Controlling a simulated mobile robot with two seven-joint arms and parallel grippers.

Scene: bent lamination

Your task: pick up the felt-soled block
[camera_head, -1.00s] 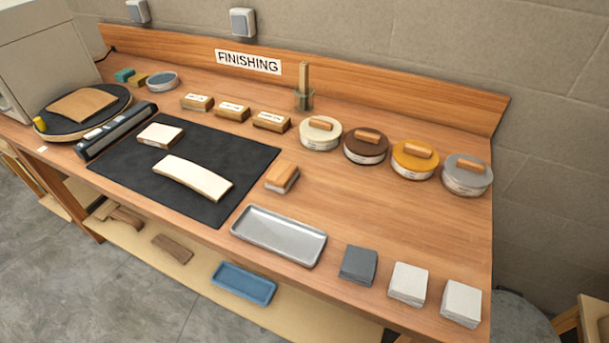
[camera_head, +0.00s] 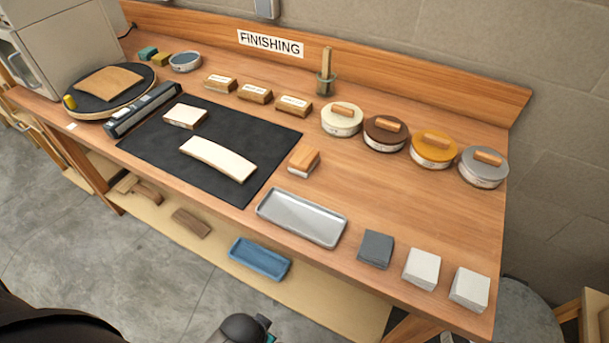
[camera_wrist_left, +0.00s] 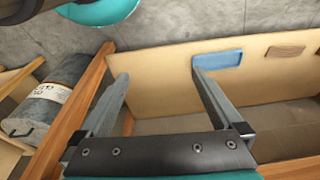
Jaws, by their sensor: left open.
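A small wooden block with a pale grey layer along its underside, which looks like the felt-soled block (camera_head: 303,160), sits on the bench just right of the black mat (camera_head: 150,150). It is upright, and nothing touches it. My left gripper (camera_wrist_left: 160,78) is open and empty in the left wrist view. Its two fingers are spread above the lower shelf, below bench height and away from the block. The block does not show in that view. In the head view only dark parts of my arm show at the bottom edge. My right gripper is not in view.
A metal tray (camera_head: 302,218) lies in front of the block. Several round tins, including a cream one (camera_head: 341,121), stand behind and right. A pale curved strip (camera_head: 218,158) lies on the mat. The lower shelf (camera_wrist_left: 160,60) holds a blue tray (camera_wrist_left: 217,59). Bench right of the block is clear.

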